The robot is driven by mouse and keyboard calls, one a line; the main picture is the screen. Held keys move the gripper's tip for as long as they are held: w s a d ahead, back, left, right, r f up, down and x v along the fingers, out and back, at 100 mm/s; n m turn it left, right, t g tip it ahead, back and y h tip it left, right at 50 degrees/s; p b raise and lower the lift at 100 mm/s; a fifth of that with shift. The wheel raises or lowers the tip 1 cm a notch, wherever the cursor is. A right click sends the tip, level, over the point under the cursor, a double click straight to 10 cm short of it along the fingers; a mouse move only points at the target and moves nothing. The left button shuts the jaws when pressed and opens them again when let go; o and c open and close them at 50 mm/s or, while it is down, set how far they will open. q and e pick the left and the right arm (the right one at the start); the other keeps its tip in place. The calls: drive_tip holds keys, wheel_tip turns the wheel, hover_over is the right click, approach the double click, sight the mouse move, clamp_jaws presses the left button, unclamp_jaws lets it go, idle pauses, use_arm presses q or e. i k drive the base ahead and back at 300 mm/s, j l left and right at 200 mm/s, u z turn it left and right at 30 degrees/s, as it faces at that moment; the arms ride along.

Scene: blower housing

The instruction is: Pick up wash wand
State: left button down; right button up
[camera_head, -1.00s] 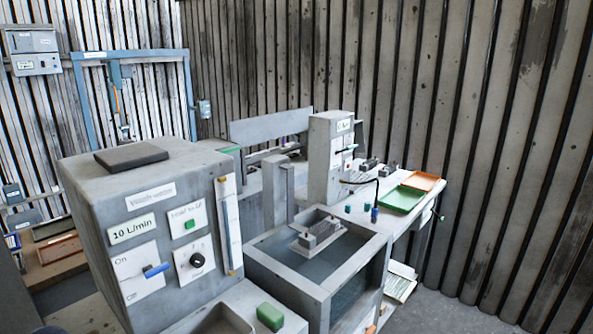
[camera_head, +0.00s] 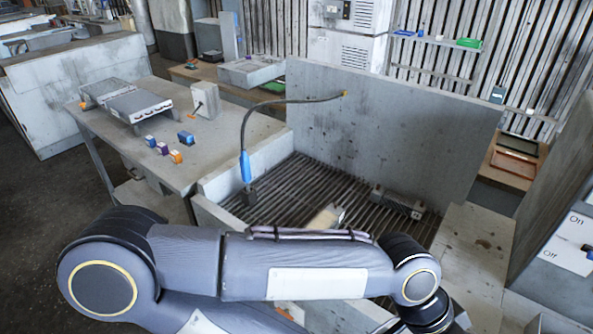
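The wash wand (camera_head: 246,167) has a blue grip and a dark end. It stands upright at the left side of a wash basin with a slatted grate (camera_head: 290,190). A dark hose (camera_head: 275,103) arcs from its top to a brass-coloured fitting on the basin's back panel. I cannot tell what holds the wand's lower end. My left arm crosses the lower part of the view in front of the basin, and its wrist end is cut off at the bottom right. Neither gripper shows.
A grey block (camera_head: 398,203) lies on the grate at the right. A pale block (camera_head: 326,218) sits partly behind my arm. The tall back panel (camera_head: 390,130) bounds the basin. A side table (camera_head: 225,140) at left bears several small coloured items and a grey tray-like unit (camera_head: 128,100).

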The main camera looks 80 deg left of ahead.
sight(243, 159)
drive_tip(key=u, duration=3.15)
drive_tip(key=i+j+z, duration=0.1)
drive_tip(key=z, duration=0.35)
drive_tip(key=i+j+z, duration=0.1)
drive_tip(key=z, duration=0.4)
drive_tip(key=j+z, duration=0.15)
drive_tip(key=z, duration=0.3)
drive_tip(key=i+j+z, duration=0.1)
drive_tip(key=j+z, duration=0.25)
drive_tip(key=j, duration=0.55)
drive_tip(key=j+z, duration=0.4)
drive_tip(key=j, duration=1.25)
